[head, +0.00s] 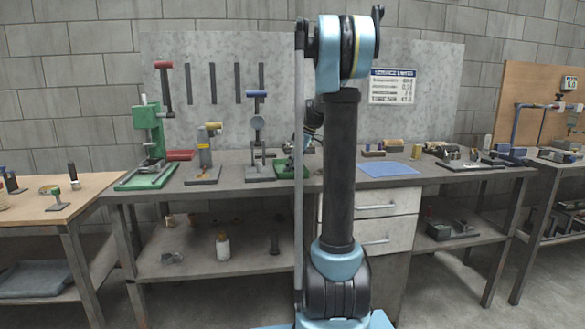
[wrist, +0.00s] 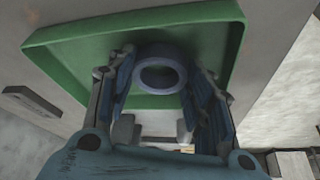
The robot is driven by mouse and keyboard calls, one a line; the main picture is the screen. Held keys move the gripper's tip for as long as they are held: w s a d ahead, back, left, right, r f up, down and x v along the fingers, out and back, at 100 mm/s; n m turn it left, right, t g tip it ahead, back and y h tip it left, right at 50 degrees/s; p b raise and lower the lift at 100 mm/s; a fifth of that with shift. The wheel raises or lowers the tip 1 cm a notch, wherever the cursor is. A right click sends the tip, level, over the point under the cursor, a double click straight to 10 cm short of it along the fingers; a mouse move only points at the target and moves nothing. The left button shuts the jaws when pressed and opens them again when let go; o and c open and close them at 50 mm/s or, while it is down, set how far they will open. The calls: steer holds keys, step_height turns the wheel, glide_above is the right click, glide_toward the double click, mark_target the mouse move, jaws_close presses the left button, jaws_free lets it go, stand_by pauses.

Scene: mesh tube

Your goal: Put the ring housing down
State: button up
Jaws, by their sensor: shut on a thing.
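The ring housing (wrist: 160,51) is a blue-grey ring with an open centre in the wrist view. My gripper (wrist: 160,82) has one finger on each side of it and is shut on it. A green flat piece with a raised rim, like a tray (wrist: 80,46), lies behind the ring in that view. I cannot tell whether the ring touches the green surface or is held above it. In the head view my arm hides the gripper and the ring; part of a green base (head: 291,171) shows beside the arm on the bench.
The grey workbench (head: 228,186) carries a green press (head: 147,130) and a yellow-grey fixture (head: 207,150) on the left. A blue mat (head: 388,169) lies to the right of my arm, with small parts behind it. A dark bar (wrist: 40,103) lies left of the green piece.

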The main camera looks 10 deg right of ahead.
steer(key=o, duration=1.3)
steer(key=v, duration=1.2)
steer(key=s+a+f+m+h, duration=0.1)
steer(key=s+a+f+m, duration=0.1)
steer(key=s, duration=0.5)
steer(key=s+a+f+m, duration=0.2)
steer(key=s, duration=0.4)
steer(key=s+f+m+h, duration=0.1)
steer(key=s+f+m, duration=0.3)
steer(key=s+f, duration=0.7)
steer(key=s+f+m+h, duration=0.2)
steer(key=s+f+m, duration=0.3)
steer(key=s+f, duration=0.7)
steer(key=s, duration=0.4)
steer(key=shift+s+a+t, duration=0.25)
steer(key=shift+a+t, duration=0.05)
steer(key=shift+a, duration=0.1)
